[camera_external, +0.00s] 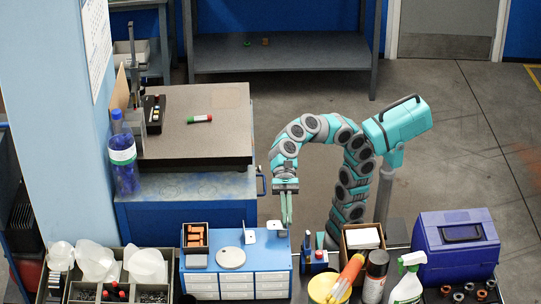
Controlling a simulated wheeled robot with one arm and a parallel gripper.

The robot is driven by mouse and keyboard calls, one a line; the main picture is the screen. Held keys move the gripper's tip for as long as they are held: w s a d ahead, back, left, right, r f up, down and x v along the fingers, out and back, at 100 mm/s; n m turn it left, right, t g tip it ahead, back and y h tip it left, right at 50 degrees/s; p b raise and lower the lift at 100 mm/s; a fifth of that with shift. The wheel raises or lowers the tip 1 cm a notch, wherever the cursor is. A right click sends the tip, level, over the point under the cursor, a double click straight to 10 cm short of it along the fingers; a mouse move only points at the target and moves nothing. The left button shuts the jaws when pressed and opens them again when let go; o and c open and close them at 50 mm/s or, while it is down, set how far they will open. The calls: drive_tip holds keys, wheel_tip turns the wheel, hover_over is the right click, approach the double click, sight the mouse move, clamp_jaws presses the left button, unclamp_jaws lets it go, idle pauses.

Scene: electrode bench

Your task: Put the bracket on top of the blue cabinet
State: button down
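The blue cabinet (207,276) is a small drawer unit with a blue top and white drawer fronts, at the front, left of centre. Two small white angled pieces that look like brackets show at its back right: one (250,237) stands on the top, and the other (275,229) is near the back right corner. I cannot tell which is the task's bracket. My gripper (287,220) points down just right of the second piece, above the cabinet's back right corner. Its fingers are close together; whether they touch or hold anything is too small to tell.
On the cabinet top are a box of orange pieces (195,237) and a round light disc (230,257). To the right stand a cardboard box (351,253), a spray can (375,276), a spray bottle (408,283) and a blue case (456,246). Bins (117,290) are at left.

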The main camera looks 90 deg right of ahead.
hover_over(274, 244)
drive_tip(key=shift+s+d+f, duration=0.25)
drive_tip(key=shift+f, duration=0.05)
drive_tip(key=shift+w+a+f, duration=0.15)
drive_tip(key=shift+w+a, duration=0.1)
drive_tip(key=shift+a, duration=0.1)
drive_tip(key=shift+f+b, duration=0.75)
drive_tip(key=shift+f, duration=0.9)
drive_tip(key=shift+f, duration=0.1)
drive_tip(key=c, duration=1.1)
unclamp_jaws()
drive_tip(key=shift+d+r, duration=0.15)
drive_tip(key=shift+r, duration=0.1)
drive_tip(key=p+v, duration=0.1)
drive_tip(key=v, duration=1)
drive_tip(key=shift+d+p, duration=0.4)
